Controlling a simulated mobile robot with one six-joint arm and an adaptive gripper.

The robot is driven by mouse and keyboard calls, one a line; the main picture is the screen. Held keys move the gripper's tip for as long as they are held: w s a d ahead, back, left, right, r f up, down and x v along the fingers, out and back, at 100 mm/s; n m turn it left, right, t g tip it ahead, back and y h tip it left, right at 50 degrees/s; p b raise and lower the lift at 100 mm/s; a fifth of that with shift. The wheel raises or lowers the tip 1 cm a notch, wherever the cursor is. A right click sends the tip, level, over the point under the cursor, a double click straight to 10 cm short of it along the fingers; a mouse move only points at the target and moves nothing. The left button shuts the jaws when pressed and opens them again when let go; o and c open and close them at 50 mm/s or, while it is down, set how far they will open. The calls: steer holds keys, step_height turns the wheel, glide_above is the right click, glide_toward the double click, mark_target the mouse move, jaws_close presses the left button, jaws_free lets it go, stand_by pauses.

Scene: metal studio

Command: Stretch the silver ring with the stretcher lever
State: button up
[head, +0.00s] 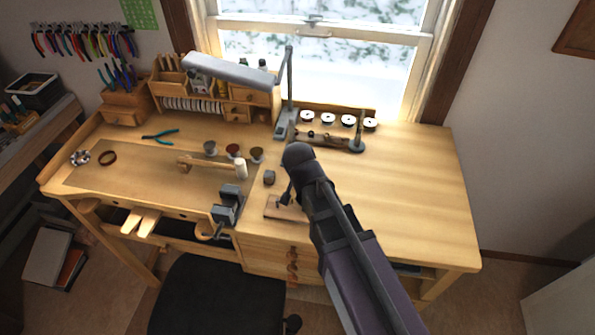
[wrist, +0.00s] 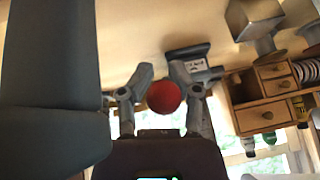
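In the wrist view a red ball (wrist: 164,97), which looks like a lever knob, sits between the two fingers of my gripper (wrist: 162,85). The fingers stand apart on either side of it. I cannot tell whether they press on it. A dark metal part with a white plate (wrist: 192,64) shows just past the right finger; it may be the stretcher's body. In the head view my arm (head: 345,240) covers my fingertips and that spot of the bench. I cannot make out the silver ring in either view.
A bench vise (head: 228,205) stands at the front edge, with a mallet (head: 215,167) behind it. A lamp (head: 232,70) and wooden organizer (head: 245,103) stand at the back. Several white-topped discs (head: 327,118) line the window side. The bench right of my arm (head: 420,190) is clear.

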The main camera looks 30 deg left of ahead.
steer(key=shift+s+d+r, duration=0.1)
jaws_close()
steer(key=r+p, duration=0.1)
steer(key=p, duration=0.1)
steer(key=r+p, duration=0.1)
steer(key=r, duration=0.1)
steer(key=shift+w+a+p, duration=0.2)
steer(key=shift+w+p, duration=0.15)
steer(key=shift+p, duration=0.05)
step_height(320, 180, up, 16)
steer(key=n+g+h+p, duration=0.1)
steer(key=g+p, duration=0.3)
steer(key=p, duration=1.3)
steer(key=shift+s+d+f+n+h+p, duration=0.2)
steer(key=shift+d+n+h+p, duration=0.15)
steer(key=shift+h, duration=0.35)
